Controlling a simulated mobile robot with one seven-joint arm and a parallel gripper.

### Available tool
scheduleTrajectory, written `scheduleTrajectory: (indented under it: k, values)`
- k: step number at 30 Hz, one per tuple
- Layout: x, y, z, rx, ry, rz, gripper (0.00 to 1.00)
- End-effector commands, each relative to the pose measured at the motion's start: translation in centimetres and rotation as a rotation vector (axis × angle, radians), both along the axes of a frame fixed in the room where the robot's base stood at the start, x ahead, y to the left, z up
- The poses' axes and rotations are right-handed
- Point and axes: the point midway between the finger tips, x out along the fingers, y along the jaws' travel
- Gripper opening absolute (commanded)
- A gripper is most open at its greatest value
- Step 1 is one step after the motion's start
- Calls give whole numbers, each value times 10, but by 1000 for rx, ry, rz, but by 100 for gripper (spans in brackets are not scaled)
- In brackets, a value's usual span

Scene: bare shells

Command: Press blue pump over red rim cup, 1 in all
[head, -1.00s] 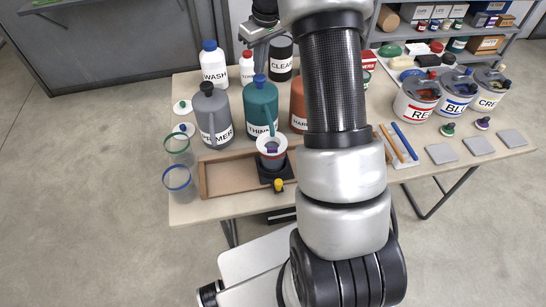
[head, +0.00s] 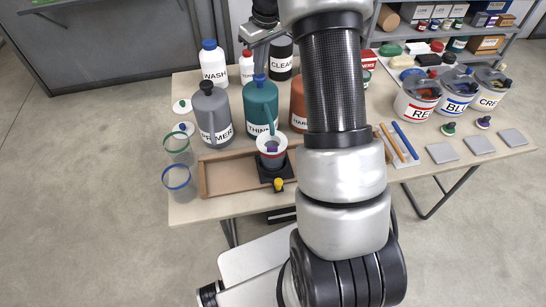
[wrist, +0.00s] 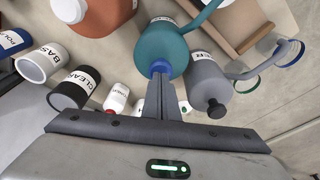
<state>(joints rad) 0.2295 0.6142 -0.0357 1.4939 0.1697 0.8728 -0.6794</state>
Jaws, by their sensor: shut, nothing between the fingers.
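The blue pump (head: 259,78) tops a teal bottle (head: 257,103) labelled as thinner. Its teal spout comes down toward the red rim cup (head: 261,141), which stands on a black scale (head: 276,179) at the tray's right end. Something purple shows in the cup's opening. In the wrist view my gripper (wrist: 162,76) is shut and empty, its fingertips right at the blue pump (wrist: 161,66) on the teal bottle (wrist: 160,43). I cannot tell whether they touch. The cup is not seen in the wrist view.
A grey primer bottle (head: 208,110) stands close left of the teal bottle, and an orange hardener bottle (head: 298,100) close right. A green rim cup (head: 177,150) and a blue rim cup (head: 177,184) are at the table's left edge. The wooden tray (head: 226,188) lies in front.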

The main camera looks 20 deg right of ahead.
Motion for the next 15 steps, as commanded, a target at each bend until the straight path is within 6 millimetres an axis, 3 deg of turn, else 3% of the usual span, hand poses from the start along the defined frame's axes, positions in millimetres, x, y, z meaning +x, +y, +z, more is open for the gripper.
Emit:
scheduleTrajectory:
  k: [15]
  values:
    - [-1,0,-21,0,2,0,0]
